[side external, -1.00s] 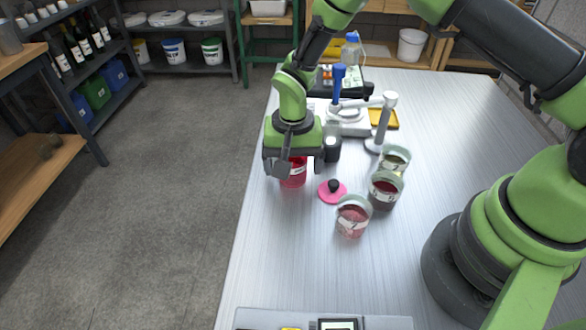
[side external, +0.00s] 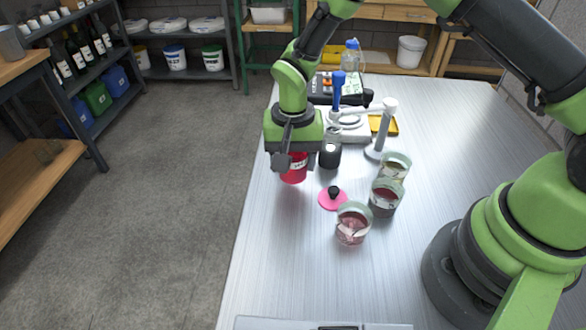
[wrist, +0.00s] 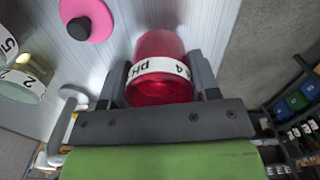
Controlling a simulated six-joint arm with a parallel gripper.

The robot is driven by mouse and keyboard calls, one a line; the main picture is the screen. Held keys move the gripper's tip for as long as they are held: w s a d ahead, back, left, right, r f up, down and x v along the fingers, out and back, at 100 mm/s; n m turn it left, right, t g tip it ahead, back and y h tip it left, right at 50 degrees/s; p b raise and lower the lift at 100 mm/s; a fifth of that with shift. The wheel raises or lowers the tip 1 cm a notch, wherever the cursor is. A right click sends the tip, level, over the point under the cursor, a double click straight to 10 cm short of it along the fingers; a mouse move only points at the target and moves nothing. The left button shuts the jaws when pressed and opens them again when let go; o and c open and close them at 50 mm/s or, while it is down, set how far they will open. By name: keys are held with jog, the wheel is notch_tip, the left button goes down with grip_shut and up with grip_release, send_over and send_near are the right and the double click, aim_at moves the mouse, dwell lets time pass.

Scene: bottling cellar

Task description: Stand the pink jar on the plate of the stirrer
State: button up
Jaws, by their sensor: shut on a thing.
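The pink jar (side external: 293,172), a deep pink-red vessel with a white label, is between the fingers of my gripper (side external: 299,161). In the wrist view the jar (wrist: 160,92) sits between both fingers, its label reading "pH 4" upside down. My gripper is shut on it and holds it at the left side of the bench, seemingly just above the top. The white stirrer (side external: 350,134) stands farther back and to the right, its round plate (side external: 346,121) partly hidden by a blue upright object and a white arm.
A dark bottle (side external: 330,156) stands right beside my gripper. A pink disc with a black knob (side external: 332,201) lies nearer. Several glass beakers (side external: 352,226) stand to the right. A white-armed stand (side external: 384,130) is beside the stirrer.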

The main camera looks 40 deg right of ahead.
notch_tip(320, 180, up, 18)
jog(key=w+d+m, duration=0.3)
jog(key=d, duration=0.8)
jog(key=w+d+m, duration=0.2)
jog(key=w+d, duration=0.1)
jog(key=d, duration=0.8)
jog(key=shift+a+f, duration=0.1)
jog(key=shift+f, duration=7.5)
jog(key=shift+f, duration=1.1)
jog(key=o, duration=1.4)
